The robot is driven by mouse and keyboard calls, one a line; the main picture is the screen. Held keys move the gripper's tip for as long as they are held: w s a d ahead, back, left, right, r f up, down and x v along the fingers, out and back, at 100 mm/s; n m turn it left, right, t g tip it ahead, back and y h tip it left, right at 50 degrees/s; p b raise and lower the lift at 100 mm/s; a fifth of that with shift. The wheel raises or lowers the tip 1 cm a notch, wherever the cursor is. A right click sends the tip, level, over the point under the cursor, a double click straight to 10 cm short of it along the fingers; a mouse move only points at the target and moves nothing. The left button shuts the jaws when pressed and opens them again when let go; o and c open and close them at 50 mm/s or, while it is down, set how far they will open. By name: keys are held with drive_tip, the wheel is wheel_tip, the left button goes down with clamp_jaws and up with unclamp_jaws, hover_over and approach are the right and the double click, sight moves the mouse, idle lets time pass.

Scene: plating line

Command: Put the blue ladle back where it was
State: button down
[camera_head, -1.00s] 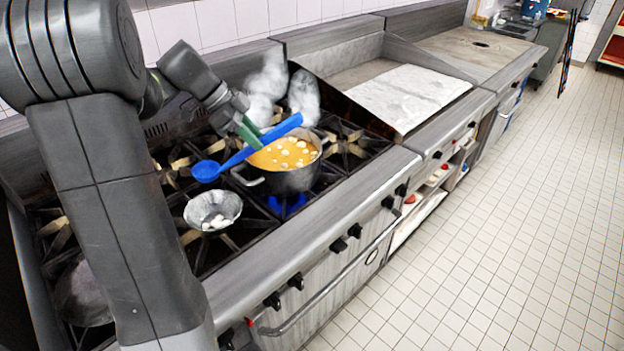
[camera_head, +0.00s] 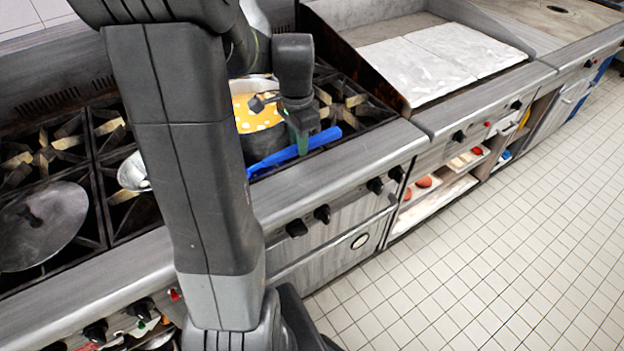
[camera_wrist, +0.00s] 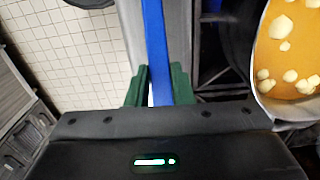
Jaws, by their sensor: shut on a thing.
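The blue ladle (camera_head: 300,151) is in my gripper (camera_head: 303,147), held near the stove's front edge, in front of the pot in the head view. The left part of the ladle is hidden behind my arm. In the wrist view, its blue handle (camera_wrist: 156,50) runs straight up between the two green fingers of my gripper (camera_wrist: 158,85), which are shut on it. The pot (camera_head: 262,146) with orange soup and pale pieces stands on a burner behind the ladle. The pot also shows at the right of the wrist view (camera_wrist: 262,92).
A small bowl (camera_head: 131,172) sits on the stove, partly hidden by my arm. A round lid (camera_head: 40,222) lies on the left burners. A flat griddle (camera_head: 425,68) is at the right. Shelves below hold red items (camera_head: 424,182). The tiled floor (camera_head: 500,235) in front is clear.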

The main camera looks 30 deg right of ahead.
sight(300, 181)
wheel_tip(300, 181, down, 10)
drive_tip(key=shift+p, duration=0.45)
drive_tip(key=shift+f, duration=0.15)
drive_tip(key=c, duration=1.3)
unclamp_jaws()
wheel_tip(300, 181, up, 12)
drive_tip(key=shift+r+b, duration=0.2)
drive_tip(key=shift+b, duration=0.1)
